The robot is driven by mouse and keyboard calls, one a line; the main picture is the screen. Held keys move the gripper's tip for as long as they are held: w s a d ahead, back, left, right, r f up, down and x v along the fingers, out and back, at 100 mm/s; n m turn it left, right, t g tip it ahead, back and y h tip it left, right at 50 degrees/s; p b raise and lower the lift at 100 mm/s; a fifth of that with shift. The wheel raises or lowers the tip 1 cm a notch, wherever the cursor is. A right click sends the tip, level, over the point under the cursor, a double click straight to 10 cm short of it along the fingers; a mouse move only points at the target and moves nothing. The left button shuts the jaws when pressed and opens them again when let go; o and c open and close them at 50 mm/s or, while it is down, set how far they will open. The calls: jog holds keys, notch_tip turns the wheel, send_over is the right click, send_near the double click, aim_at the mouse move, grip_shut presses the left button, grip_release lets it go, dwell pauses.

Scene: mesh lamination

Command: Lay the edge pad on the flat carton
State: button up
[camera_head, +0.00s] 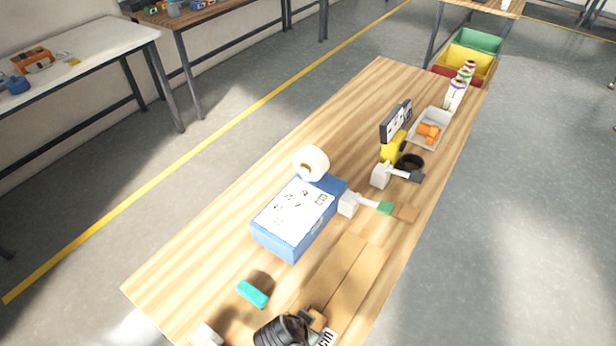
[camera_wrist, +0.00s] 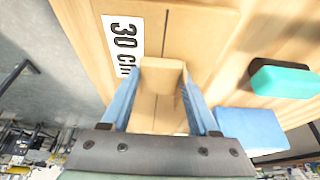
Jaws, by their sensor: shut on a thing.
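The edge pad (camera_wrist: 162,74) is a small brown cardboard block between the blue fingers of my gripper (camera_wrist: 163,84). My gripper is shut on it. The pad also shows in the head view (camera_head: 318,317), near the bottom edge beside my dark wrist. The flat carton (camera_head: 348,272) is a thin brown sheet with a seam line, lying on the wooden table. In the wrist view the pad appears over the carton (camera_wrist: 200,22), close to the seam. I cannot tell whether the pad touches the carton.
A white "30 cm" label (camera_wrist: 124,42) lies beside the pad. A teal block (camera_head: 253,294) is left of the carton. Bare table lies left of the box.

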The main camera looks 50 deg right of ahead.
jog(key=shift+f, duration=0.15)
jog(key=o, duration=1.3)
jog(key=shift+o, duration=0.2)
jog(key=shift+r, duration=0.3)
jog(key=v, duration=1.1)
jog(key=shift+a+r, duration=0.15)
jog(key=shift+r, duration=0.25)
